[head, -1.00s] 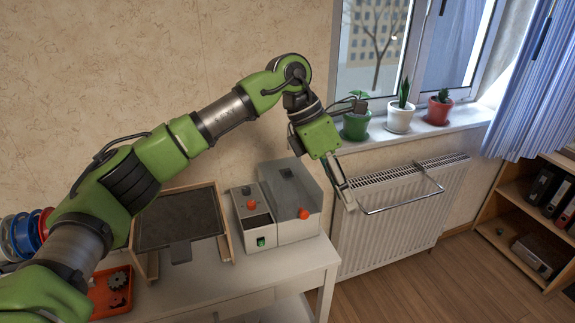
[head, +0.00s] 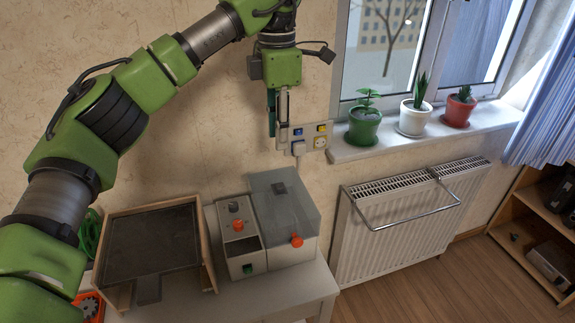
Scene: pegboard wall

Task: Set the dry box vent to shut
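My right gripper is out of view.
A wall panel (head: 318,137) with switches and a plug is close behind and right of my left gripper. A wooden-framed dark tray (head: 152,244) stands left of the control unit. Potted plants line the sill (head: 345,153), above a radiator with a rail (head: 420,213).

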